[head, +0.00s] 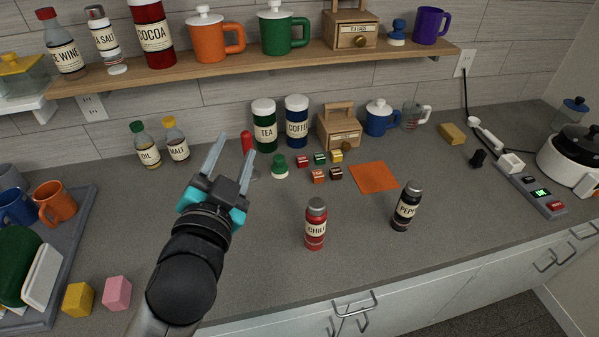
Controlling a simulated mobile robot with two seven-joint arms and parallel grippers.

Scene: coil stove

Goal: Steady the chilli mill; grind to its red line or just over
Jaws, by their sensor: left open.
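The red chilli mill (315,225) stands upright near the counter's front, with a grey cap and a pale label. No red line on it can be made out at this size. My left gripper (231,157) is open and empty above the counter, to the left of the mill and apart from it. Its fingers point up and away, toward the back wall. My right gripper is not in view.
A dark pepper mill (407,206) stands right of the chilli mill. An orange mat (373,177) and several small coloured cubes lie behind. Tea (264,126) and coffee (297,122) canisters stand at the back. The counter around the chilli mill is clear.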

